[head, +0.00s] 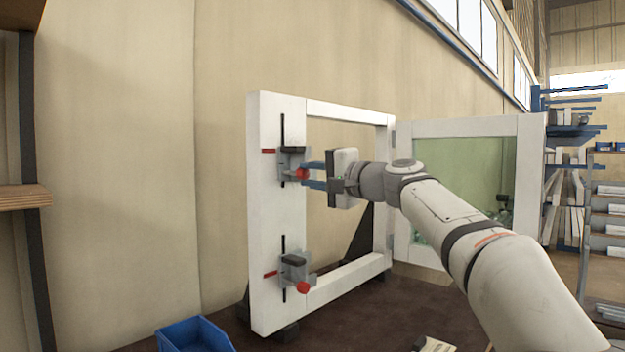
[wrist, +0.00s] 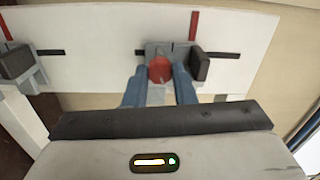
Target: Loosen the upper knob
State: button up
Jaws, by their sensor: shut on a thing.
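The upper knob is red and round and sits on the upper clamp (head: 292,160), a grey block on the white frame's left post. In the wrist view the upper knob (wrist: 160,69) is between the two blue fingers of my gripper (wrist: 160,88). In the head view my gripper (head: 304,173) reaches in from the right, its fingertips at the upper knob (head: 302,174). The fingers are shut on the knob, one on each side. The lower clamp (head: 295,270) has its own red knob (head: 303,288) and stands clear of my gripper.
The white frame (head: 262,220) stands upright on a dark bench (head: 390,310). A hinged panel with a greenish pane (head: 470,175) is behind my arm. A blue bin (head: 195,335) is at the front left. A shelf rack (head: 600,200) stands at the far right.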

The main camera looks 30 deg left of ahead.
dwell(0.3)
jog(key=o, duration=1)
jog(key=b+v, duration=0.1)
jog(key=v, duration=0.6)
jog(key=shift+d, duration=0.4)
jog(key=shift+s, duration=0.1)
